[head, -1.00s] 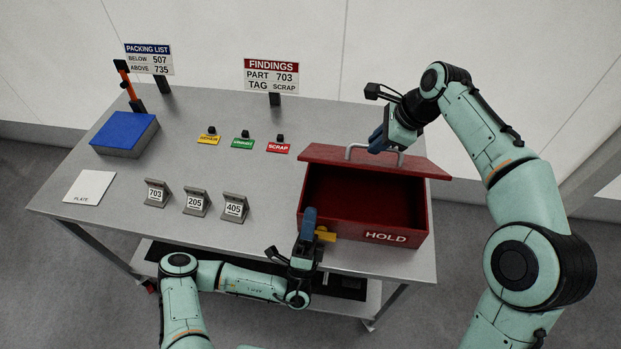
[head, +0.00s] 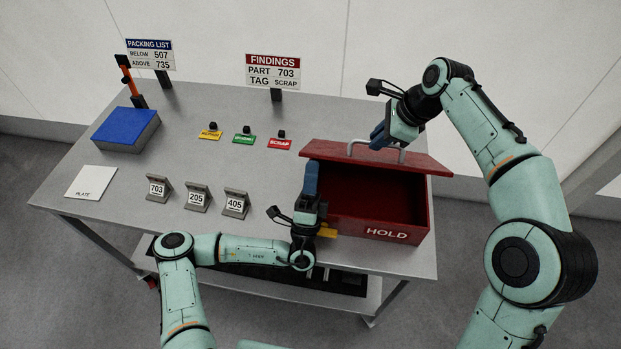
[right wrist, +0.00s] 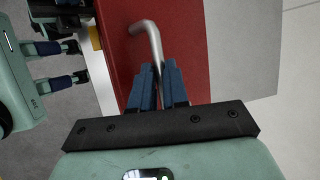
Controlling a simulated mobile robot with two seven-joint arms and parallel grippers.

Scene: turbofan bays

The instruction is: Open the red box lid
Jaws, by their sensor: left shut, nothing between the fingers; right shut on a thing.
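The red box (head: 345,227), marked HOLD, stands at the right of the table. Its red lid (head: 427,163) is swung open toward the back, and the empty-looking dark interior shows. My right gripper (head: 378,138) is shut on the lid's grey bar handle (head: 360,143). The right wrist view shows the blue fingers (right wrist: 160,82) closed around the handle (right wrist: 148,38) against the red lid (right wrist: 180,50). My left gripper (head: 311,170) is shut and empty, with its blue fingers at the box's left side; whether they touch the box I cannot tell.
Yellow, green and red SCRAP tags (head: 279,143) lie mid-table. Several numbered stands (head: 198,197) stand at the front, left of my left gripper. Clear table lies between tags and stands.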

